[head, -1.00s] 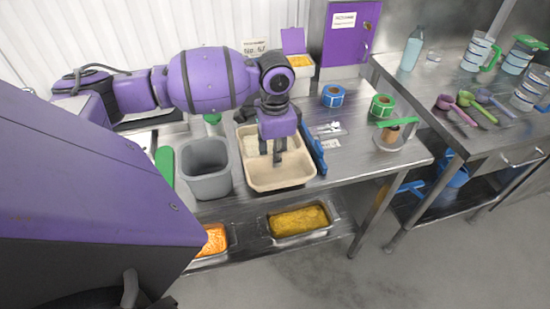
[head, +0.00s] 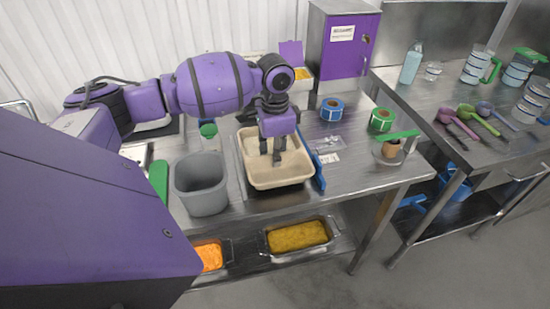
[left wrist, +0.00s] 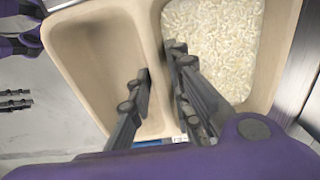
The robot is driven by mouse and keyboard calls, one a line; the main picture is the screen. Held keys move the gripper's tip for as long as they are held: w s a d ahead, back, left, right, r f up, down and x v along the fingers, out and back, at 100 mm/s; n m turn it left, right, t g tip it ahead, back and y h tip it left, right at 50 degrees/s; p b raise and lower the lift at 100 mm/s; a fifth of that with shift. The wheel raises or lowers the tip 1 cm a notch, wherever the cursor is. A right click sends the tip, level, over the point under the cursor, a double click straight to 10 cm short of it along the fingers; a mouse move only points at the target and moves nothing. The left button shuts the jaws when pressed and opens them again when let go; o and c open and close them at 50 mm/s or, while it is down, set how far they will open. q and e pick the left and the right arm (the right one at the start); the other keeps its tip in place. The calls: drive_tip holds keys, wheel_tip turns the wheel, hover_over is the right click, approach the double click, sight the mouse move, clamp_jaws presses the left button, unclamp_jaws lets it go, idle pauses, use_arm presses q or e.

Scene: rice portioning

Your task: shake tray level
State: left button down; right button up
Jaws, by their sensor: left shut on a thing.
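A beige two-compartment tray (head: 246,172) is over the steel bench, with a dark strip below its front edge. In the left wrist view the tray (left wrist: 70,45) has white rice (left wrist: 215,40) in its right compartment; the left compartment looks empty. My left gripper (head: 270,158) comes down into the tray from above. In the left wrist view its fingers (left wrist: 162,95) are on either side of the divider, shut on the tray there. What looks like my right gripper (left wrist: 16,98) shows at the left edge of that view; its grip is unclear.
A grey bin (head: 202,190) stands left of the tray, and a blue object (head: 317,172) is close to its right side. Blue (head: 332,109) and green (head: 382,119) label rolls stand farther right. Yellow (head: 298,237) and orange food pans are on the shelf below.

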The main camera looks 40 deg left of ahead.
use_arm(q)
drive_tip(key=shift+w+a, duration=0.15)
drive_tip(key=shift+w, duration=0.25)
use_arm(e)
drive_tip(key=shift+f, duration=0.2)
drive_tip(key=shift+s, duration=0.2)
use_arm(q)
drive_tip(key=shift+f, duration=0.7)
use_arm(e)
drive_tip(key=shift+s, duration=0.25)
drive_tip(key=shift+w, duration=0.15)
